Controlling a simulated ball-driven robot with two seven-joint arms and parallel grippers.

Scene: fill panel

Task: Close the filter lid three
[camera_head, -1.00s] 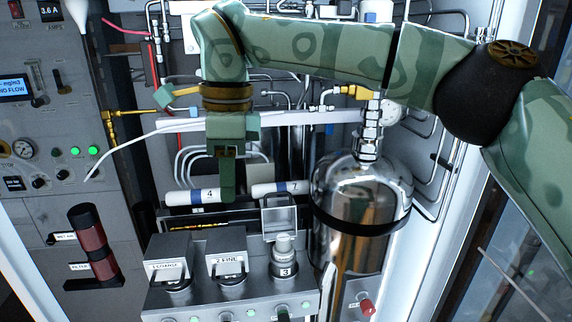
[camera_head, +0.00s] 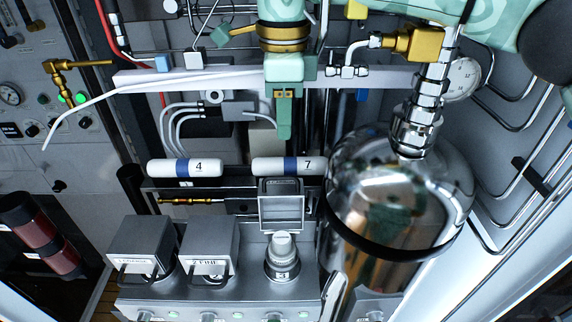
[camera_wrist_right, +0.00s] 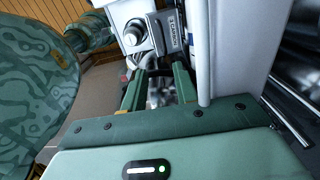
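The filter lid three (camera_head: 282,210) stands open and upright behind its housing. In front of it, a pale capped cartridge (camera_head: 283,245) stands in the housing marked 3. My right gripper (camera_head: 284,132) points down behind and above the lid, apart from it; one finger hides the other here. In the right wrist view my gripper's fingers (camera_wrist_right: 158,88) are spread with nothing clearly between them. Beyond them are a grey labelled part that looks like the lid (camera_wrist_right: 171,32) and a round cap (camera_wrist_right: 132,34). My left gripper is not in view.
Lids one (camera_head: 142,243) and two (camera_head: 208,246) are shut, to the left. A shiny steel tank (camera_head: 400,190) stands close on the right. White cylinders marked 4 (camera_head: 180,168) and 7 (camera_head: 270,165) lie behind the lids. A white rail (camera_head: 200,78) crosses behind.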

